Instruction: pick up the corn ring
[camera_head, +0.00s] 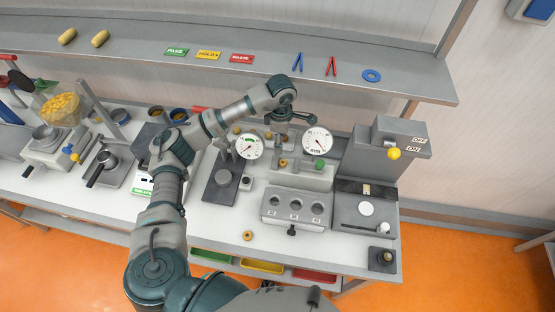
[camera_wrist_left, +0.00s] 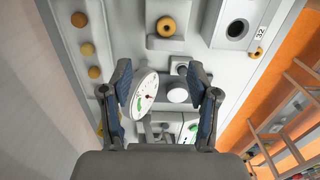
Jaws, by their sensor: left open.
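Two orange-yellow rings show, and I cannot tell which one is the corn ring. One ring (camera_head: 247,235) lies flat on the white bench near its front edge; it also shows in the left wrist view (camera_wrist_left: 256,54). Another ring (camera_head: 283,163) sits on a grey block behind the three-hole fixture; it is at the top middle of the left wrist view (camera_wrist_left: 166,26). My left gripper (camera_head: 290,118) is open and empty above the gauges at the back of the bench. Its spread fingers (camera_wrist_left: 159,82) show in the left wrist view. My right gripper is out of view.
Two dial gauges (camera_head: 317,140) stand beneath my left gripper. The three-hole fixture (camera_head: 295,207) and a tall grey machine (camera_head: 385,155) are to the right. A shelf (camera_head: 210,70) runs behind. Bare bench surrounds the front ring.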

